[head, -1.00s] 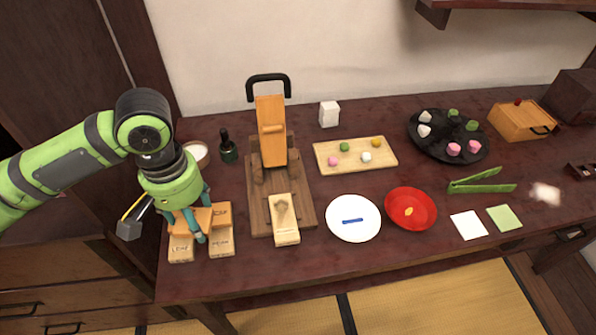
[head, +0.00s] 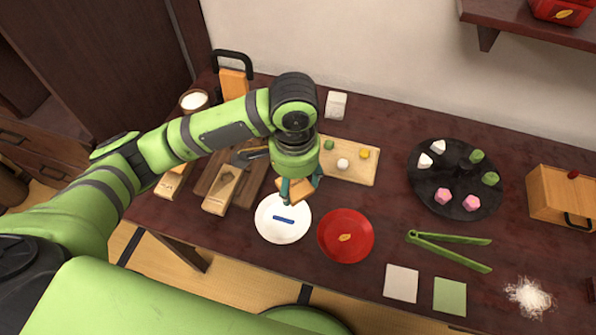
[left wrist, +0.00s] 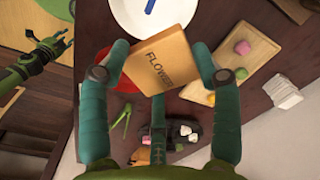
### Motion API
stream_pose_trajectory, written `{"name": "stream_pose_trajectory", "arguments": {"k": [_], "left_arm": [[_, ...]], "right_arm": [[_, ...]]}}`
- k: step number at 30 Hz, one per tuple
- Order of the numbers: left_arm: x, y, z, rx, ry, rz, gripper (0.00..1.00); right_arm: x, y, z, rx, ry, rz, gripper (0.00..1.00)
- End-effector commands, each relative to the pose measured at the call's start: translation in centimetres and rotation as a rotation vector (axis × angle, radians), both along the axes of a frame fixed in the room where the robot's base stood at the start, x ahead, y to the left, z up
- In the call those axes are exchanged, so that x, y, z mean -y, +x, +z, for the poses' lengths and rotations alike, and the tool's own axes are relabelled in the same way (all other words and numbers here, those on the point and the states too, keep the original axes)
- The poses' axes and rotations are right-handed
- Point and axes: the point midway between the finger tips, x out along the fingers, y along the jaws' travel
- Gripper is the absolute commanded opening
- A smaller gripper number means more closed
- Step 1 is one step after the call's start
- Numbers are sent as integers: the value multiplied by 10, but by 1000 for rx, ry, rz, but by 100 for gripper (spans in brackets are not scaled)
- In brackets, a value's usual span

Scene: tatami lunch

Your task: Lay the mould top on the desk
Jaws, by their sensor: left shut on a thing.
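The mould top is a light wooden slab marked FLOWER in the left wrist view (left wrist: 160,62). My left gripper (left wrist: 160,68) is shut on it, with one finger at each side. In the head view, my left gripper (head: 298,188) holds the mould top (head: 291,193) above the desk (head: 380,115), by the upper edge of the white plate (head: 270,232) and left of the red plate (head: 345,252). The gripper partly hides the slab. My right gripper shows small at the left of the left wrist view (left wrist: 52,47); its jaws are unclear.
A wooden board with sweets (head: 350,172) lies just behind the gripper. A black round tray (head: 430,200), green tongs (head: 450,247) and two paper squares (head: 401,283) lie right. A wooden press (head: 222,188) is partly hidden by my arm. Bare desk lies between board and black tray.

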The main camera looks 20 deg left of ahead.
Motion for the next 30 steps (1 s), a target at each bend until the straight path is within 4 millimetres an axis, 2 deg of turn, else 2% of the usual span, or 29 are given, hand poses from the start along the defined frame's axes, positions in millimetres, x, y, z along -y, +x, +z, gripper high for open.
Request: {"name": "stream_pose_trajectory", "arguments": {"k": [1,5,8,13,18,21,26,30], "left_arm": [[8,-4,2,-9,-5,-50,36],[15,-3,-6,-11,-6,-128,36],[8,10,-16,-10,-2,-137,36],[-11,44,-39,-10,-1,-135,36],[-29,76,-61,-10,-1,-136,36],[-35,88,-69,-9,-3,-137,36],[-40,96,-76,-8,-4,-140,36],[-40,95,-95,-12,-4,-140,36]], "right_arm": [[-1,0,8,1,1,0,40],[-3,1,11,1,3,-1,40],[-7,1,10,2,10,0,40],[-16,1,11,4,21,0,40],[-16,3,11,7,21,1,40],[-13,4,11,8,17,1,40],[-8,4,11,8,12,1,40],[-7,4,14,8,9,0,40]]}}
